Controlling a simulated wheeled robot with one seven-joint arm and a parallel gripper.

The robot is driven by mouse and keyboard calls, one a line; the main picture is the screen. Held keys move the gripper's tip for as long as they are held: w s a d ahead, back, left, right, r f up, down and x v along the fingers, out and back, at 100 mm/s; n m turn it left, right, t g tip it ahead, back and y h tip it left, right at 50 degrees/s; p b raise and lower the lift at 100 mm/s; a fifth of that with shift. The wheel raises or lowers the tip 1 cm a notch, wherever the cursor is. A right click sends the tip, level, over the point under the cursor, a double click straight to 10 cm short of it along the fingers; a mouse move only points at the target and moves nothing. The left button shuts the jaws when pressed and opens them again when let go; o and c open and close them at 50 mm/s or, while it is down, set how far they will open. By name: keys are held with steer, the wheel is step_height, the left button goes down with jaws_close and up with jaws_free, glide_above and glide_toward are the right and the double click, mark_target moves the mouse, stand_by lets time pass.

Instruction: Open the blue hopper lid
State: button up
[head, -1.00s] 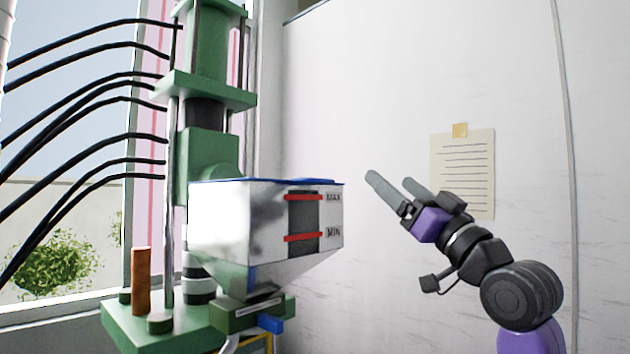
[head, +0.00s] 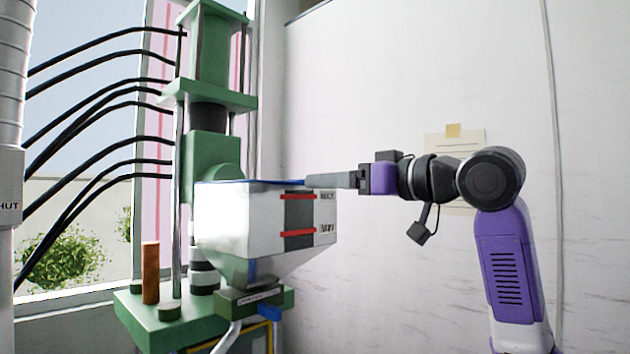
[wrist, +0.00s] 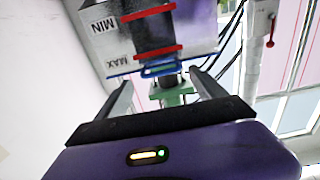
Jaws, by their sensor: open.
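The hopper (head: 222,215) is a pale metal bin with a tapered bottom and a dark level window with red MAX and MIN bars. Its blue lid (head: 270,182) shows edge-on as a thin flat line along the top, closed. In the wrist view, where the hopper (wrist: 200,22) appears upside down, the lid's blue edge has a blue loop handle (wrist: 160,71). My gripper (head: 308,181) is level at lid height, at the hopper's right top corner. In the wrist view my gripper (wrist: 160,80) is open and empty, its fingers on either side of the handle. Contact cannot be told.
The green press (head: 212,150) stands behind the hopper, with black hoses (head: 100,60) running left. An orange-brown cylinder (head: 151,272) stands on its base. A pale pipe (head: 10,100) rises at the far left. A taped note (head: 455,143) is on the wall behind my arm.

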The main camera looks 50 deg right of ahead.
steer(key=shift+w+p, duration=0.6)
steer(key=shift+w, duration=2.15)
